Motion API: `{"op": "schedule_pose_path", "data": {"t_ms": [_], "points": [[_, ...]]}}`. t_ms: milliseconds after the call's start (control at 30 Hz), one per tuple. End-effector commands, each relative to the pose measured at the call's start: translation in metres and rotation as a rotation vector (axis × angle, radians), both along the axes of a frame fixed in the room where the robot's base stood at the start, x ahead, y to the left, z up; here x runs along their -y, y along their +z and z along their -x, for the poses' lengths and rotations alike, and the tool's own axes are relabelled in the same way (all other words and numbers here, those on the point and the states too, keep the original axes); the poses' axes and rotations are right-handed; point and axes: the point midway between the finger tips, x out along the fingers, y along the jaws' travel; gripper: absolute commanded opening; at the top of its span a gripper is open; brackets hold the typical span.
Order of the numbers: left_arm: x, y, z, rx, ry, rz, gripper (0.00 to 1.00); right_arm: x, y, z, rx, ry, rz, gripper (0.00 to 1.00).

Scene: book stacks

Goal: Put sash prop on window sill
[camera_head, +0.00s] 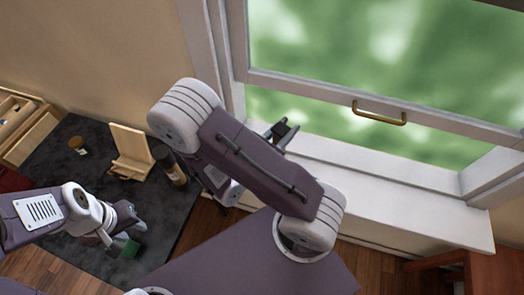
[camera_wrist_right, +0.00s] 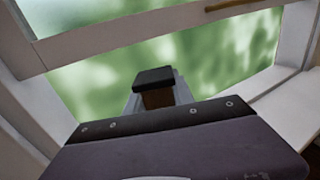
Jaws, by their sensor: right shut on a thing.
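My right gripper (camera_head: 282,133) is at the left end of the window opening, over or just in front of the white window sill (camera_head: 365,170). In the right wrist view it is shut on a short brown block with a dark end, which looks like the sash prop (camera_wrist_right: 158,98). Most of the prop is hidden by the gripper; whether it touches the sill cannot be told. The window sash (camera_head: 300,88) is raised, with a brass handle (camera_head: 378,113). My left gripper (camera_head: 124,230) is low at left, above the dark mat; its jaws are unclear.
A dark green object (camera_head: 131,248) is by my left gripper. The sill's right part is clear.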

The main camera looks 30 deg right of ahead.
Motion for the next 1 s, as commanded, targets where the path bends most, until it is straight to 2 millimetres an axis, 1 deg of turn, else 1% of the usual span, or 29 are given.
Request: {"op": "schedule_pose_path", "data": {"t_ms": [33,100,200,333,433,567,667,733,800,1000], "points": [[0.0,-0.012,0.0,0.001,0.0,0.0,0.36,-0.012,-0.017,-0.013,0.006,0.007,-0.004,0.0],[0.0,-0.021,-0.001,0.002,0.0,0.0,0.36,-0.026,-0.029,-0.027,0.005,0.006,-0.005,0.0],[0.0,-0.035,-0.001,0.002,0.0,0.0,0.36,-0.044,-0.044,-0.044,0.002,0.004,-0.003,0.0],[0.0,-0.044,-0.001,0.002,0.0,0.0,0.36,-0.059,-0.053,-0.06,0.001,0.004,-0.001,0.0],[0.0,-0.045,-0.001,0.002,0.0,0.0,0.36,-0.064,-0.053,-0.064,-0.001,0.003,-0.001,0.0],[0.0,-0.047,-0.001,0.002,0.0,0.0,0.36,-0.064,-0.056,-0.064,-0.002,0.003,0.0,0.0],[0.0,-0.064,-0.001,0.002,0.0,0.0,0.36,-0.064,-0.072,-0.064,-0.002,0.003,0.0,0.0],[0.0,-0.08,-0.001,0.002,0.0,0.0,0.36,-0.064,-0.087,-0.064,-0.002,0.003,0.0,0.0],[0.0,-0.09,-0.001,0.001,0.0,0.0,0.36,-0.064,-0.097,-0.064,-0.002,0.003,0.0,0.0],[0.0,-0.085,-0.001,0.002,0.0,0.0,0.36,-0.063,-0.092,-0.064,-0.001,0.003,-0.001,0.0]]}}
